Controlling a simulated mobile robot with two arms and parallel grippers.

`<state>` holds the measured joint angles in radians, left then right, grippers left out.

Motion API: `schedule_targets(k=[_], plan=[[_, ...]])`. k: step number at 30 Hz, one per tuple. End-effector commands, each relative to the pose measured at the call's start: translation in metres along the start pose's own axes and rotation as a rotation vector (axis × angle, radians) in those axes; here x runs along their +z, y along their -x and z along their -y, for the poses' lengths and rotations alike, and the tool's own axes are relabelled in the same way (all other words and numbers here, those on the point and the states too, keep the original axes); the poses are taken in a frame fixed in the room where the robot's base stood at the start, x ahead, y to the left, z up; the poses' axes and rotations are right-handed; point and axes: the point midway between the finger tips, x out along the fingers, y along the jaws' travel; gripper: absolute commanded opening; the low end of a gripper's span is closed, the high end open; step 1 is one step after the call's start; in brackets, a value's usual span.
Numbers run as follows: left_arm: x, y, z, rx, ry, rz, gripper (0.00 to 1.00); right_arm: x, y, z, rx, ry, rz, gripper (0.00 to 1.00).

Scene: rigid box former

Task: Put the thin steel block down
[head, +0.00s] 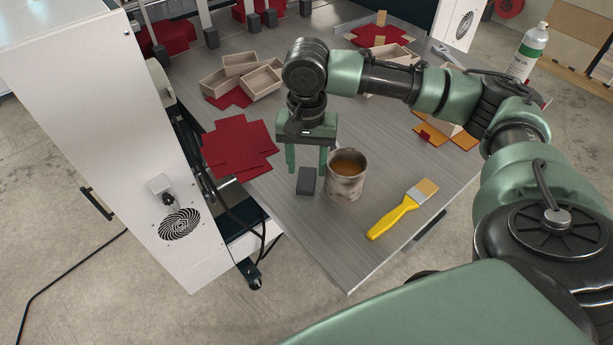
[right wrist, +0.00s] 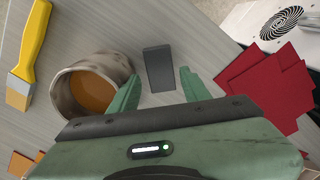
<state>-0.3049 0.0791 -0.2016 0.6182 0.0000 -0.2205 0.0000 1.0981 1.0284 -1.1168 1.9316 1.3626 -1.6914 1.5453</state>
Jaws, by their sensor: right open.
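The thin steel block (head: 306,181) is a small dark grey block standing on the grey table, left of the glue pot. It also shows in the right wrist view (right wrist: 158,68), just beyond the fingertips. My right gripper (head: 306,168) is over the table behind the block in the head view. Its green fingers (right wrist: 157,83) are apart, with nothing visibly clamped between them. The right wrist view shows the block lying roughly in line with the gap, and I cannot tell whether a finger touches it. My left gripper is not in view.
A stained pot (head: 346,181) of brown liquid stands close right of the fingers. A yellow brush (head: 402,209) lies near the table's front edge. Red blanks (head: 238,148) lie at left, with wooden trays (head: 240,65) behind. A white cabinet (head: 110,130) borders the left side.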

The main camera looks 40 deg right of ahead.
Motion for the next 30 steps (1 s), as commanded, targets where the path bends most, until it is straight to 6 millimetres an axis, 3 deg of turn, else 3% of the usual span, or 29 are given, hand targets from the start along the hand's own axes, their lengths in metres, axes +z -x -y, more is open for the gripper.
schedule_targets(k=[6,14,15,20,30], plan=[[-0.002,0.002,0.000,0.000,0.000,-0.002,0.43,0.000,-0.030,-0.001,0.002,0.001,0.000,0.47],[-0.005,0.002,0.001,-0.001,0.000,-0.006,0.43,0.000,-0.036,0.000,0.000,0.002,-0.001,0.47],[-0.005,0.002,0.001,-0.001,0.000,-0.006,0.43,0.000,-0.035,0.000,0.000,0.002,-0.001,0.45],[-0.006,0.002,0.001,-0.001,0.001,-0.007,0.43,0.000,-0.035,0.000,0.000,0.002,-0.001,0.00],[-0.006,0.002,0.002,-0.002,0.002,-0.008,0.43,0.000,-0.033,0.000,-0.001,0.002,-0.002,0.00]])
